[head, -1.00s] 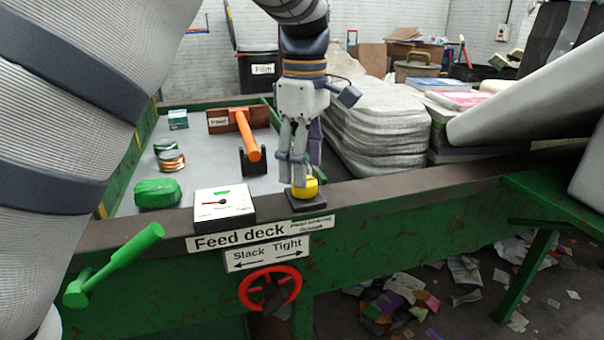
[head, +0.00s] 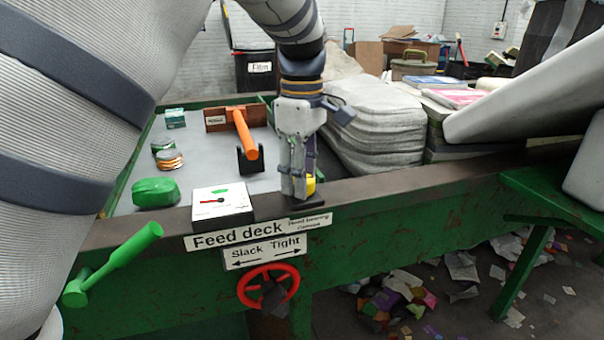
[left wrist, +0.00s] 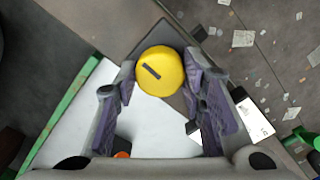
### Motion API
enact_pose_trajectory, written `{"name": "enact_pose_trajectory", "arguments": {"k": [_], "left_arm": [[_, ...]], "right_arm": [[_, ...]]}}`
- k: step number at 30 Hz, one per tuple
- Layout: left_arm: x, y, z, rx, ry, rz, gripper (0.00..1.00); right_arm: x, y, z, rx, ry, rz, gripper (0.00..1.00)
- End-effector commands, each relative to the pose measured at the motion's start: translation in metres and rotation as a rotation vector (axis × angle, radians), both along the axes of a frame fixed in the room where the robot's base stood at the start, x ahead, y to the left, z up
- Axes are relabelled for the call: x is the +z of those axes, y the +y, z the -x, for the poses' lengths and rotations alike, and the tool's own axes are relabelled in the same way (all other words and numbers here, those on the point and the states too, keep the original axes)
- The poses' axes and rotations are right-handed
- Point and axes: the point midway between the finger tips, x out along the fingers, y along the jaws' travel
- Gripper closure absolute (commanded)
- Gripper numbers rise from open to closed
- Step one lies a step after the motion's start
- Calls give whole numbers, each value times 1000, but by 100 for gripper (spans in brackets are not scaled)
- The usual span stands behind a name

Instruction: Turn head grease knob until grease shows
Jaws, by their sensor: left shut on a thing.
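The yellow grease knob (head: 311,185) sits on a dark base on the deck's front rail, above a small "Head bearing Grease" label (head: 308,223). In the head view it is mostly hidden behind my fingers. My left gripper (head: 297,190) points down over it. In the left wrist view the knob's round top (left wrist: 160,71), with a short dark mark set aslant, lies between the purple-padded fingertips (left wrist: 158,82). The gripper is shut on the knob. No grease can be made out around the knob. My right gripper is out of view.
A white gauge box (head: 222,206) stands left of the knob. A red handwheel (head: 268,287) and a green lever (head: 112,262) are on the front face. An orange handle (head: 246,135) rises behind. Grey stacked bales (head: 385,125) stand behind right.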

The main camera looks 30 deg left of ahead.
Motion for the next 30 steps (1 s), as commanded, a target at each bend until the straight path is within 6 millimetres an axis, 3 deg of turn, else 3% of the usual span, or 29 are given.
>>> {"name": "enact_pose_trajectory", "arguments": {"k": [30], "left_arm": [[-1, 0, 0, -738, 2, 1, 91]], "right_arm": [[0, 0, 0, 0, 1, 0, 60]]}}
